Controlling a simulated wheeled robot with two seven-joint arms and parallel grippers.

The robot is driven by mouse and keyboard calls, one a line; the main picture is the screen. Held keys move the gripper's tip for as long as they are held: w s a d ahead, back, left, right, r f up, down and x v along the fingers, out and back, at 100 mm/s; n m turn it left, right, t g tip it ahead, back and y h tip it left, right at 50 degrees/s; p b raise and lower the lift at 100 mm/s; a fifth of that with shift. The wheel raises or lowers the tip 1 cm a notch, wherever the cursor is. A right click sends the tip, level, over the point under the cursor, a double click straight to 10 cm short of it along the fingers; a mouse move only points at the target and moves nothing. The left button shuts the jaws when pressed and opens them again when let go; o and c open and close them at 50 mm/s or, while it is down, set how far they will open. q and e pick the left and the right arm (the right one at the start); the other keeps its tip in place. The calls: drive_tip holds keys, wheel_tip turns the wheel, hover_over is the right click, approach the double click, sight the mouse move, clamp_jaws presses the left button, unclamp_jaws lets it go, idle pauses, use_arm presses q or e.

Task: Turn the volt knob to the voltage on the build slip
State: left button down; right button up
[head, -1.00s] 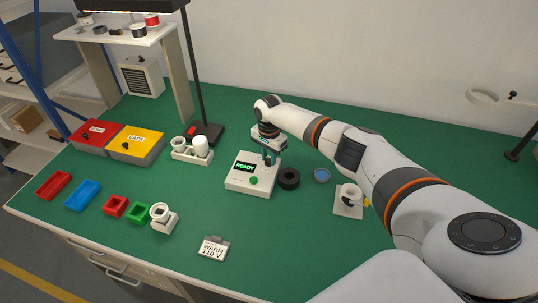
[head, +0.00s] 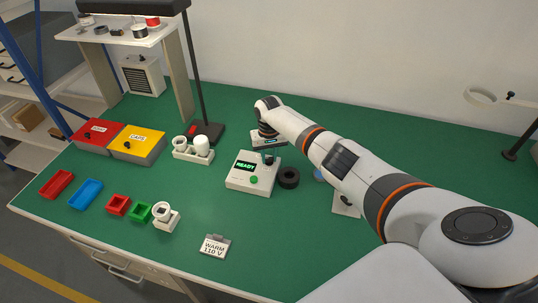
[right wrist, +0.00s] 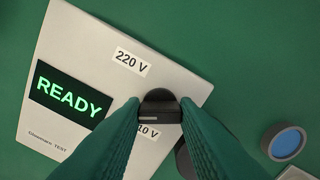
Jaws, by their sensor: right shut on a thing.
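A pale mark on the knob faces the lower left. My right gripper (right wrist: 162,112) is shut on the knob, one finger on each side. The build slip (head: 213,246) reads WARM 110 V. My left gripper is not in view.
A white holder with a bulb (head: 201,146) stands to the left. The bench front around the slip is clear.

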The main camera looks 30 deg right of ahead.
sight(269, 158)
drive_tip(key=n, duration=1.2)
idle(0.6)
drive_tip(key=o, duration=1)
drive_tip(key=shift+r, duration=0.1)
wheel_tip(269, 158, up, 12)
drive_tip(key=b, duration=0.1)
drive_tip(key=shift+b, duration=0.35)
